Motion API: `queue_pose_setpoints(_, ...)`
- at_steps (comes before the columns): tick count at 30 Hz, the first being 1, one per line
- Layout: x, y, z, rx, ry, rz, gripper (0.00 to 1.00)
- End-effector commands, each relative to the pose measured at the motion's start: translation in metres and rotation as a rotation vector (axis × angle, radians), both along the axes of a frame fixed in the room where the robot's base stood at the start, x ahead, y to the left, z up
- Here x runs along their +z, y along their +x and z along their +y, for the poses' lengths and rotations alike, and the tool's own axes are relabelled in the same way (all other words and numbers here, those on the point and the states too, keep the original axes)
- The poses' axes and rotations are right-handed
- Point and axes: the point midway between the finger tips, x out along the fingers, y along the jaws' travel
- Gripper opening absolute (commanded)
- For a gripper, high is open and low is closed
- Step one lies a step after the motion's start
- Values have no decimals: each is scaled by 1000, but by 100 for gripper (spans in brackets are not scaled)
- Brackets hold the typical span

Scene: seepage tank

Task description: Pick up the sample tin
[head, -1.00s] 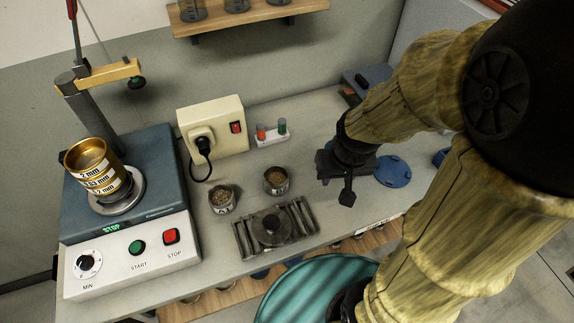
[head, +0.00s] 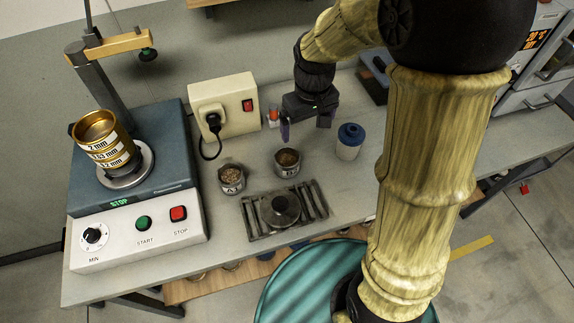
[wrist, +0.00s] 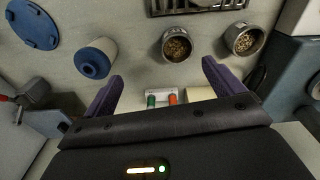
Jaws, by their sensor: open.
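Two small open metal tins with brown grainy fill stand on the bench. The left tin (head: 232,184), with a label reading like A3, also shows in the wrist view (wrist: 244,40). The right tin (head: 287,169), its label starting with B, also shows in the wrist view (wrist: 177,46). I cannot tell which one the task means. My gripper (head: 305,124) is open and empty, above and behind the right tin. In the wrist view its purple fingers (wrist: 162,74) are spread apart, with both tins beyond the tips.
A slotted metal stand (head: 315,205) lies in front of the tins. A blue-lidded white jar (head: 348,146) stands right of them. A cream socket box (head: 224,111) and the sieve shaker (head: 135,222) are left. A small rack (wrist: 167,98) and blue disc (wrist: 33,22) show in the wrist view.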

Motion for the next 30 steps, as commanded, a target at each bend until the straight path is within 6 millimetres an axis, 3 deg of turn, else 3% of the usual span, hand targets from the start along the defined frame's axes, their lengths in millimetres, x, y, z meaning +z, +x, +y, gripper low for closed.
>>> queue_pose_setpoints(3,-6,19,30,105,-11,40,93)
queue_pose_setpoints(6,-5,25,41,147,-18,58,93)
queue_pose_setpoints(19,-10,26,43,155,-19,65,93)
queue_pose_setpoints(30,-69,25,43,155,-20,67,93)
